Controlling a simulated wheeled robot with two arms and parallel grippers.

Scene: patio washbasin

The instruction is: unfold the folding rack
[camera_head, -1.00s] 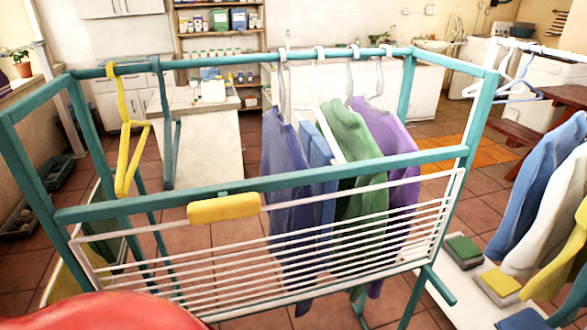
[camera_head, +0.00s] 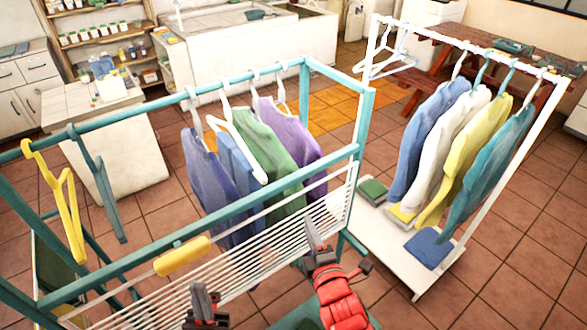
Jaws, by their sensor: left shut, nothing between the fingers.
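The folding rack is a panel of thin white bars (camera_head: 240,263) on the front of a teal clothes frame (camera_head: 229,212). It hangs down, slanting below the front rail. A yellow grip (camera_head: 182,255) sits along its top edge near the rail. My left gripper (camera_head: 203,298) is at the bottom of the picture, in front of the bars and below the yellow grip. It is shut and empty. My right gripper (camera_head: 314,240) points up near the panel's right part. Its finger gap cannot be made out, and contact with the bars is unclear.
Blue, green and purple garments (camera_head: 268,160) hang behind the panel. A yellow hanger (camera_head: 66,205) and a grey-blue hanger (camera_head: 97,180) hang at left. A white rack (camera_head: 510,170) with several garments stands at right, with folded cloths on its base. Tiled floor is open at far right.

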